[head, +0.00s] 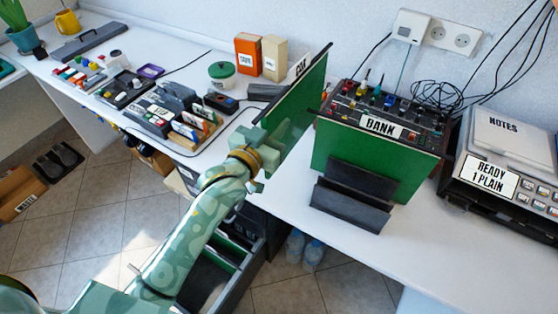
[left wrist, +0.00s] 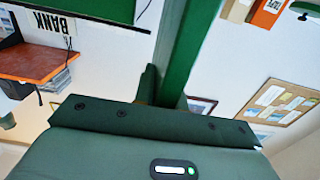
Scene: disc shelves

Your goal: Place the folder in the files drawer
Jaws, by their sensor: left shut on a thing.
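A green folder (head: 306,98) with a dark edge and a white label, partly readable, is held upright and edge-on above the desk. My left gripper (head: 284,132) is shut on it. In the left wrist view the folder (left wrist: 190,45) rises as a green strip from between the jaws. A second green folder (head: 365,158), labelled BANK, stands in a black holder (head: 350,200) on the desk, right of my gripper. An open drawer (head: 232,285) with green dividers or folders inside is below the desk, partly hidden by my left arm. My right gripper is not seen.
A dark panel with knobs (head: 402,112) stands behind the BANK folder. A grey device (head: 505,160) with a NOTES pad is at right. Orange and tan boxes (head: 274,58), a green-lidded tub (head: 221,75) and several small trays fill the left desk. The front right desk is clear.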

